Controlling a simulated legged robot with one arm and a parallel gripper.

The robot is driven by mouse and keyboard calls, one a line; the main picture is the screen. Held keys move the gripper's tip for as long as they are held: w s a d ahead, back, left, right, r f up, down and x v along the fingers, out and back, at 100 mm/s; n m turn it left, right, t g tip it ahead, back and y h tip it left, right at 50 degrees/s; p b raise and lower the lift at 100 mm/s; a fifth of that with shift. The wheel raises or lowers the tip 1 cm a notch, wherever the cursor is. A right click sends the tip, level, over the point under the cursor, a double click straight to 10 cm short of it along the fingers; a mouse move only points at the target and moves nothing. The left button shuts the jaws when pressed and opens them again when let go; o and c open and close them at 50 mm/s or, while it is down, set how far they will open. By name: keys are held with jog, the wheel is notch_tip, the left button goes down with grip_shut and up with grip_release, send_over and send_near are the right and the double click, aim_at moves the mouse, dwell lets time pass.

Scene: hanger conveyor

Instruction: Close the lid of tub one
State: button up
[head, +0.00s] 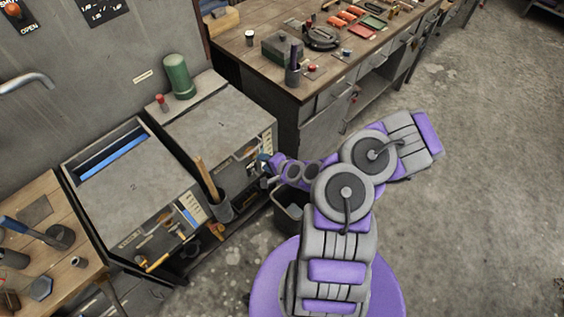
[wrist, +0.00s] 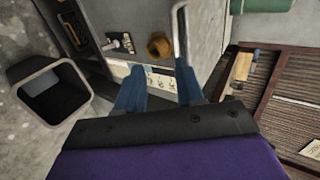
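Two grey tubs stand side by side in the head view. The right tub (head: 213,122) has a lid with a small mark, apparently a 1, and looks covered. The left tub (head: 135,190) has a lid marked 2, with a slot at its back edge showing blue inside. My gripper (head: 265,166) is at the front of the right tub. In the wrist view my gripper (wrist: 158,88) has its two blue fingers apart, with nothing seen between them but a labelled panel (wrist: 158,79) beyond. A pale metal bar (wrist: 179,35) shows near the right finger; I cannot tell whether they touch.
A green cylinder (head: 179,76) and small red item stand behind the right lid. A wooden handle (head: 205,178) rises in front of the tubs. A dark bin (head: 290,212) stands on the floor below my arm. A cluttered workbench (head: 262,65) is behind; floor at right is clear.

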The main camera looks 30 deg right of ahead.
jog(key=p+v, duration=0.9)
jog(key=shift+r, duration=0.2)
jog(key=shift+s, duration=0.15)
dwell(0.4)
